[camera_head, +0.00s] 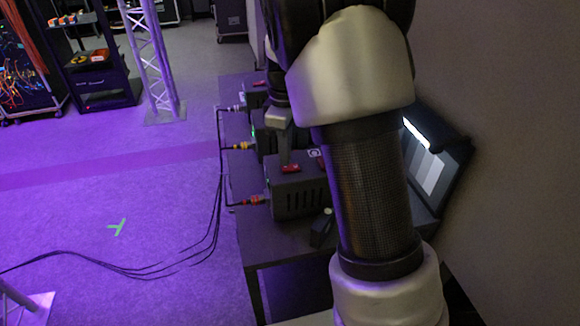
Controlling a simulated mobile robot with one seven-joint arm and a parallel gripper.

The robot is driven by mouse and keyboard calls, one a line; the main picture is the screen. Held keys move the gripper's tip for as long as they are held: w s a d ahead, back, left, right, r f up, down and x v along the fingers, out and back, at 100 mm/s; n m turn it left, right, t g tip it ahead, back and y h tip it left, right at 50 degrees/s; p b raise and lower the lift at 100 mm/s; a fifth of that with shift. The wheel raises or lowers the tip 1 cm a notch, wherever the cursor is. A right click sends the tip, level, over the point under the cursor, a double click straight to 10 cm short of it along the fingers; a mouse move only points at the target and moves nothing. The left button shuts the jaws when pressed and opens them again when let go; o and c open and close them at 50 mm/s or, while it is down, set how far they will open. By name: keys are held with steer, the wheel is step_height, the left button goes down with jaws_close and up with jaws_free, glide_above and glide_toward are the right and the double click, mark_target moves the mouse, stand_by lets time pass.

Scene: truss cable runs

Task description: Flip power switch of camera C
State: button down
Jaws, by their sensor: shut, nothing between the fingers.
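Three dark boxes stand in a row on a dark table (252,248). The nearest box (298,197) has a red switch (291,168) on top, a small white label too small to read, and a red-ringed cable plug on its left. The middle box (266,140) has a yellow-ringed plug and a green light; my gripper and arm hide much of it. The far box (254,98) has a red switch and a pale plug. I cannot tell which is camera C. My gripper (285,163) is shut and empty, pointing down, its tips at or just above the nearest box's red switch; contact is unclear.
Black cables (218,200) drop from the plugs onto the floor at left. A small dark object (322,228) lies on the table before the nearest box. A truss (155,60) and rack stand back left.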

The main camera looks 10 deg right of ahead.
steer(key=shift+f+b, duration=0.55)
steer(key=shift+f, duration=0.25)
stand_by(0.4)
step_height(320, 180, up, 7)
steer(key=p, duration=0.5)
stand_by(0.3)
stand_by(0.3)
step_height(320, 180, up, 6)
steer(key=m+t+p, duration=0.1)
steer(key=m, duration=0.1)
glide_above(289, 179)
steer(key=s+r+m+t+p, duration=0.2)
steer(key=s+r+m, duration=0.2)
steer(key=s+r, duration=0.55)
steer(key=s+r+m+t+p, duration=0.1)
steer(key=s+m, duration=0.5)
steer(key=s, duration=0.6)
steer(key=shift+r+t+p, duration=0.35)
steer(key=shift+t+p, duration=0.1)
steer(key=shift+t, duration=0.35)
